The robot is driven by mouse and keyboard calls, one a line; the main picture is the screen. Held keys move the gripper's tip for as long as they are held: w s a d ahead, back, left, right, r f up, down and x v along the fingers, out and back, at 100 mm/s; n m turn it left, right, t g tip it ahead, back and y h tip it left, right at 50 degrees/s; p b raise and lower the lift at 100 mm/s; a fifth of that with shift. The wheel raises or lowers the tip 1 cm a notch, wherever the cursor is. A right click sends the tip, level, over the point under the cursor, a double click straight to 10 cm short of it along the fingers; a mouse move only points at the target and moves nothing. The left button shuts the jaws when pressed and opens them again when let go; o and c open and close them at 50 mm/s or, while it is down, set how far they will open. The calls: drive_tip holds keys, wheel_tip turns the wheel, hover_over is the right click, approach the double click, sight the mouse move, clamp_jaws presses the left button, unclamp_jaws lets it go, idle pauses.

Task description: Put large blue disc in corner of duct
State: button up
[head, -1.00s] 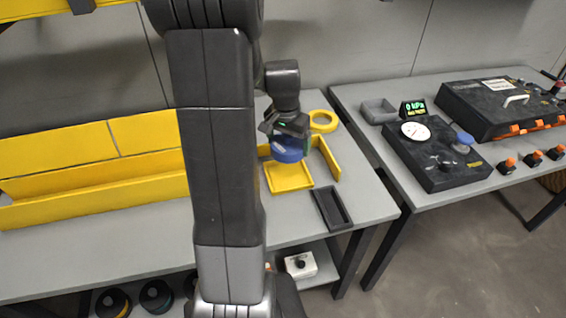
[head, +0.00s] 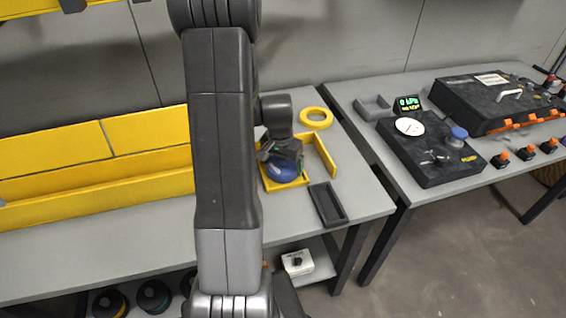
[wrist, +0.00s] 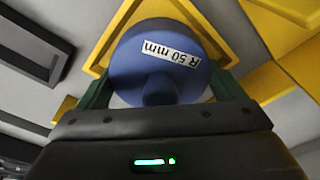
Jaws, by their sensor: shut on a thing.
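The large blue disc (wrist: 158,62) carries a white label reading "R 50 mm" and has a knob on top. In the wrist view my gripper (wrist: 155,98) is shut on it, with green fingers on either side. In the head view the disc (head: 285,170) is over the yellow square tray (head: 270,184) by the duct corner. The yellow corner duct's right wall (head: 321,153) stands beside it. My gripper (head: 284,157) is above the tray. I cannot tell whether the disc touches the tray floor. My arm hides part of the corner.
A yellow ring (head: 316,118) lies behind the corner. An empty black tray (head: 328,204) is in front of it. A long yellow duct (head: 100,165) runs along the left. A second table at right holds a black gauge box (head: 425,160).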

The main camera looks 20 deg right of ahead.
sight(281, 160)
drive_tip(key=o, duration=0.8)
drive_tip(key=shift+f, duration=0.1)
wheel_tip(281, 160, up, 12)
drive_tip(key=s+a, duration=0.1)
drive_tip(key=shift+p, duration=0.3)
